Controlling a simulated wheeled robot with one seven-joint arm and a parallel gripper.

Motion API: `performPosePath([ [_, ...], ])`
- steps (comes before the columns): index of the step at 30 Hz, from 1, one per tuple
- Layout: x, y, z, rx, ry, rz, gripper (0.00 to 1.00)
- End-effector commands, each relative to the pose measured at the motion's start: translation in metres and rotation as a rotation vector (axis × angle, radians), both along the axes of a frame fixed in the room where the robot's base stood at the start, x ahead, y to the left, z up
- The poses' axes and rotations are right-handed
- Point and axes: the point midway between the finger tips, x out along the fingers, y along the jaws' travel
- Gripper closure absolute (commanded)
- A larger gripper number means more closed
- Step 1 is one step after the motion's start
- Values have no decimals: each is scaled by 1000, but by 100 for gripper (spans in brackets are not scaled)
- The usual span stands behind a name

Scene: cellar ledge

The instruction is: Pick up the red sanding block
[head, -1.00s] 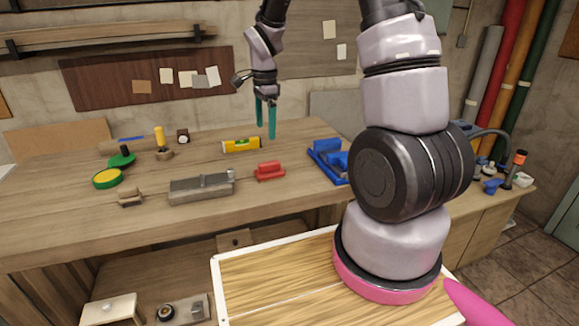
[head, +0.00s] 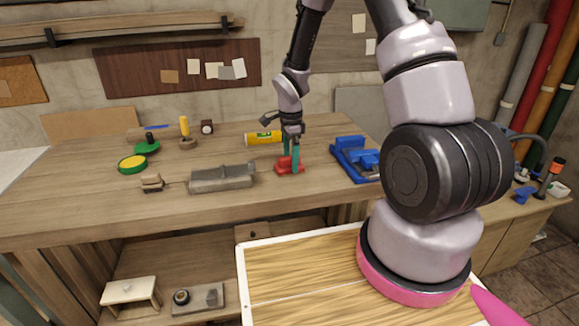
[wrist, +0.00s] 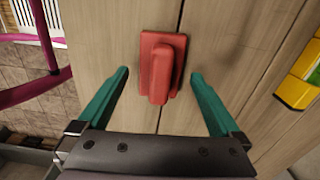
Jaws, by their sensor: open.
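The red sanding block (head: 289,168) lies on the wooden workbench, with a raised grip along its top. My gripper (head: 291,160) is just above it in the head view, its teal fingers pointing down and partly covering the block. In the wrist view the block (wrist: 161,70) lies ahead of and between the two open fingers (wrist: 160,78), with clear space on both sides. The fingers do not appear to touch it, and nothing is held.
A yellow cylinder (head: 262,138) lies behind the block. A grey metal tool (head: 222,178) is to its left, and a blue vise-like tool (head: 352,157) to its right. The bench's front edge is near. Bare bench (head: 120,200) shows at left.

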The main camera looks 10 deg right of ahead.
Motion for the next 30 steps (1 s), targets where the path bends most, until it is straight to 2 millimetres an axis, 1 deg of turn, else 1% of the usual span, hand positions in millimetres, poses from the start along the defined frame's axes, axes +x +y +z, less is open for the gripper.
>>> performPosePath([
  [1,0,0,-5,1,1,1,0],
  [3,0,0,-8,1,0,1,0],
  [9,0,0,-9,1,-1,1,0],
  [10,0,0,-9,1,-1,1,4],
  [11,0,0,-9,1,-1,1,15],
  [12,0,0,-9,1,-1,1,31],
  [14,0,0,-8,1,-1,1,54],
  [15,0,0,-8,1,-1,1,69],
  [16,0,0,-8,1,-1,1,80],
  [17,0,0,-8,1,-1,1,90],
  [23,1,0,-8,1,-2,1,90],
  [25,1,0,-5,1,-3,1,90],
  [29,2,0,13,0,-6,1,90],
  [30,2,0,22,1,-7,0,90],
])
